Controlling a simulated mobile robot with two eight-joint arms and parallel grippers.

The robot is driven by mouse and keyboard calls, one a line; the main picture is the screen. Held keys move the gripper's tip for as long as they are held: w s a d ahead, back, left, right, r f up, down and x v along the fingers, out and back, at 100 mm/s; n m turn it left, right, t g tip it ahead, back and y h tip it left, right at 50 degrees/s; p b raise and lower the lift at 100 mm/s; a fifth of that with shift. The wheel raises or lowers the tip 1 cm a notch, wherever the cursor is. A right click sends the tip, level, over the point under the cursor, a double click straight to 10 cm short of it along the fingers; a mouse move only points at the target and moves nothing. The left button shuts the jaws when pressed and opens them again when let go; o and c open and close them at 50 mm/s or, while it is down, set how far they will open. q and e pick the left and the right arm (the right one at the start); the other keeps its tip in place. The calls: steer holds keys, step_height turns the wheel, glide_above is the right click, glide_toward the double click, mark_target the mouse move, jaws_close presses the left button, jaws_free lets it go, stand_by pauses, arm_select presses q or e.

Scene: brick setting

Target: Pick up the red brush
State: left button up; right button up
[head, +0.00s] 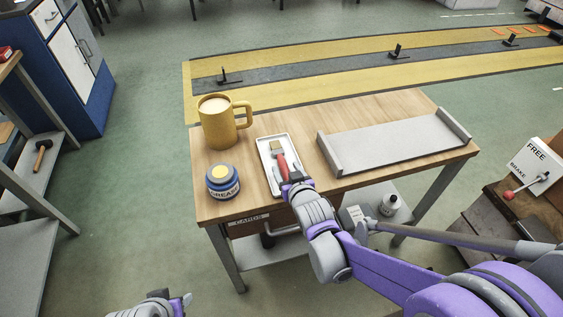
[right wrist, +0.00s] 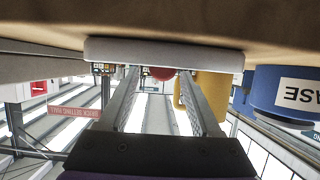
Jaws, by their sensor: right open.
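A yellow mug (head: 217,128) stands behind the tray, left of it. A blue grease jar (head: 222,181) stands left of the tray. A grey metal channel (head: 390,142) fills the table's right side. A bottle (head: 390,204) is on the lower shelf.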

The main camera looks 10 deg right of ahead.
mark_target(281, 161)
steer(key=shift+x, duration=1.2)
jaws_close()
